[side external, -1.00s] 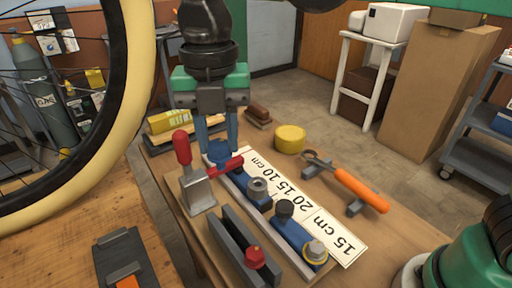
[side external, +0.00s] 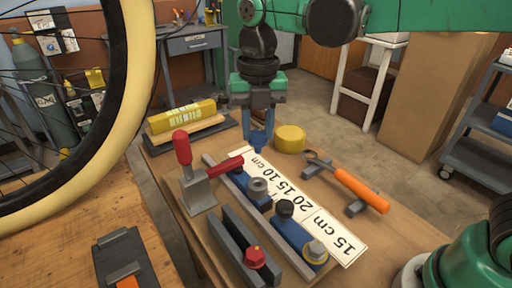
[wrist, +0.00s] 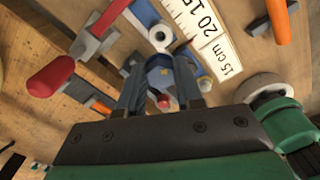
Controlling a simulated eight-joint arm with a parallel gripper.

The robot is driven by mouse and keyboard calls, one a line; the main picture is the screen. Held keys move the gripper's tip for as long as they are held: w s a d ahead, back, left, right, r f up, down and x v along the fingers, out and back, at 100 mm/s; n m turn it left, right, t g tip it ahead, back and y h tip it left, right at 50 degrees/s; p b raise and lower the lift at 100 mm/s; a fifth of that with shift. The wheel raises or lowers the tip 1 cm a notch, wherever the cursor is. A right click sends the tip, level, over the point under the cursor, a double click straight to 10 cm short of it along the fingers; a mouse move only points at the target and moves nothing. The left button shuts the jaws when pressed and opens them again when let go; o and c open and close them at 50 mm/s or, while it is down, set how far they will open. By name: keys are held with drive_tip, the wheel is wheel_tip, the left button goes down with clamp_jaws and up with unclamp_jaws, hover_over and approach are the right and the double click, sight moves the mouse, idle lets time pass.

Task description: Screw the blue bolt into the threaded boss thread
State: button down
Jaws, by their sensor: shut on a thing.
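The blue bolt (wrist: 160,76) appears as a blue piece between my fingers in the wrist view, its outline partly hidden by them. My gripper (side external: 260,143) has its blue fingers shut on it, pointing down beside the yellow round tin. In the wrist view my gripper (wrist: 158,88) fills the lower middle. A grey round boss with a hole (side external: 258,187), which looks like the threaded boss, stands on the blue strip; it also shows in the wrist view (wrist: 159,35). My gripper is behind the boss in the side view, apart from it.
A toggle clamp with a red handle (side external: 181,150) stands left of the strip. A black knob (side external: 284,208) and a yellow-ringed hex piece (side external: 315,250) are farther along. A red bolt (side external: 254,256) sits at a grey channel. A yellow tin (side external: 290,138) and orange-handled tool (side external: 360,190) lie right.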

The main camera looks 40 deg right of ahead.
sight(258, 131)
drive_tip(key=shift+f, duration=0.1)
drive_tip(key=shift+f, duration=2.8)
drive_tip(key=shift+f, duration=1.5)
drive_tip(key=c, duration=0.5)
unclamp_jaws()
drive_tip(key=shift+r, duration=0.1)
drive_tip(key=shift+r, duration=2.75)
